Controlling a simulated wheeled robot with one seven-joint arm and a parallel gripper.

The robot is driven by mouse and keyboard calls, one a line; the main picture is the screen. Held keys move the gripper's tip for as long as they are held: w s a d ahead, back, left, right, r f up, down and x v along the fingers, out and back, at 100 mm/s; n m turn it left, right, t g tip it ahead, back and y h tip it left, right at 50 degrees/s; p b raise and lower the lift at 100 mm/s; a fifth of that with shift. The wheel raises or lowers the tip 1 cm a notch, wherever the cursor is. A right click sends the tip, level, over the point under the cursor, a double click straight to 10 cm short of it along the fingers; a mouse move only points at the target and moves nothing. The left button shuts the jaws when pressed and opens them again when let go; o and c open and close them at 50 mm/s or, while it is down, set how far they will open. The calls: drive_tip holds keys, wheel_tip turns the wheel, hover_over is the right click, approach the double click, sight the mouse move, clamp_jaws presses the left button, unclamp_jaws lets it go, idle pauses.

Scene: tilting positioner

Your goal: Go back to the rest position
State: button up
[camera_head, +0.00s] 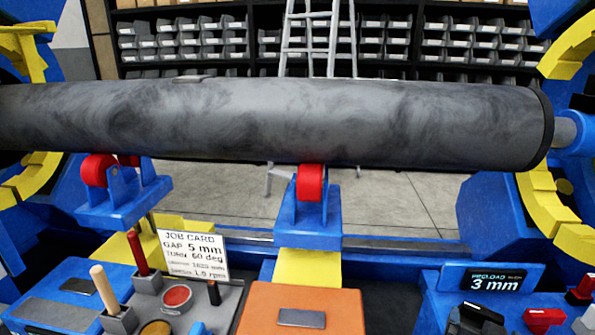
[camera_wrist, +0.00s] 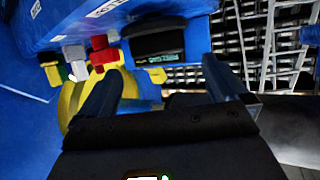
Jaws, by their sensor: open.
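My gripper (camera_wrist: 162,70) shows in the wrist view with its two dark blue-grey fingers spread apart. Nothing is between the fingers. Behind them are a yellow curved part, blue panels and a dark display. I cannot make out my gripper in the head view. A long dark grey tube (camera_head: 300,122) lies level across the head view, above rollers with red wheels (camera_head: 310,183). A job card (camera_head: 193,255) stands at the lower left and reads gap 5 mm, tube 60 deg.
Blue and yellow positioner ends (camera_head: 560,215) flank the tube. A preload display (camera_head: 494,280) reading 3 mm stands at the lower right. An orange block (camera_head: 300,300) with a grey plate is at the front. A ladder (camera_wrist: 275,45) and shelves of bins (camera_head: 465,40) stand behind.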

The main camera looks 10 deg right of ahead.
drive_tip(key=s+a+f+n+t+y+p, duration=0.25)
drive_tip(key=s+a+n+y, duration=0.35)
drive_tip(key=s+a, duration=0.9)
drive_tip(key=s+a+r+n+t+y+p, duration=0.2)
drive_tip(key=s+r+y, duration=0.1)
drive_tip(key=s+r, duration=1.1)
drive_tip(key=s, duration=0.3)
drive_tip(key=shift+a+n+t, duration=0.25)
drive_tip(key=shift+n+t, duration=0.1)
drive_tip(key=shift+n, duration=0.05)
idle(0.3)
